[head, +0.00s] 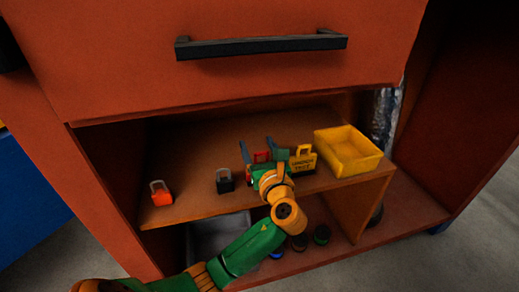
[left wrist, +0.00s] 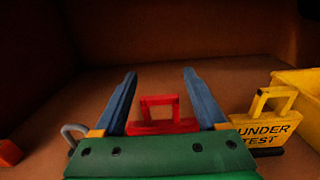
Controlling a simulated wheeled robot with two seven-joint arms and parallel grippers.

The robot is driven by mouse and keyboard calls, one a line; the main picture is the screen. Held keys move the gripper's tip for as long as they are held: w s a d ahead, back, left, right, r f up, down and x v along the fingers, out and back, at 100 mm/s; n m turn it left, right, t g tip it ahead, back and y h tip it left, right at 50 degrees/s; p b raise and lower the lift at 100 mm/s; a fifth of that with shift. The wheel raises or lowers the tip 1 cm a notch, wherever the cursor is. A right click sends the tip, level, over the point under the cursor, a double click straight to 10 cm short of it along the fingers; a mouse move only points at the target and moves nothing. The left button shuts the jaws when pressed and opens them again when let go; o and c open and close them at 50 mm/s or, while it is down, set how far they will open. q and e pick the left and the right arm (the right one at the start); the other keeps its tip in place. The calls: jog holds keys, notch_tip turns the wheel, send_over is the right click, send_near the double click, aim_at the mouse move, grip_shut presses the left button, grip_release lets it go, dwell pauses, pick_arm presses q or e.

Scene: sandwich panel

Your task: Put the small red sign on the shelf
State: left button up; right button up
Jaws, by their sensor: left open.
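The small red sign (head: 262,157), with a handle-like frame on top, appears to stand upright on the shelf (head: 190,160) inside the cabinet. It also shows in the left wrist view (left wrist: 162,126), between my two blue fingers, with visible gaps on both sides at the top. My left gripper (head: 257,147) is open, with its fingers reaching in over the shelf on either side of the sign. The sign's lower part is hidden behind the green gripper body. My right gripper is in neither view.
A yellow "under test" sign (left wrist: 265,130) and a yellow bin (head: 349,168) stand to the right. A black padlock (head: 225,184) and an orange padlock (head: 161,197) stand to the left. A drawer with a black handle (head: 262,44) is above. Several round items lie below the shelf.

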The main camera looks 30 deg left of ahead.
pick_arm(q)
jog(key=p+v, duration=0.2)
jog(key=v, duration=1)
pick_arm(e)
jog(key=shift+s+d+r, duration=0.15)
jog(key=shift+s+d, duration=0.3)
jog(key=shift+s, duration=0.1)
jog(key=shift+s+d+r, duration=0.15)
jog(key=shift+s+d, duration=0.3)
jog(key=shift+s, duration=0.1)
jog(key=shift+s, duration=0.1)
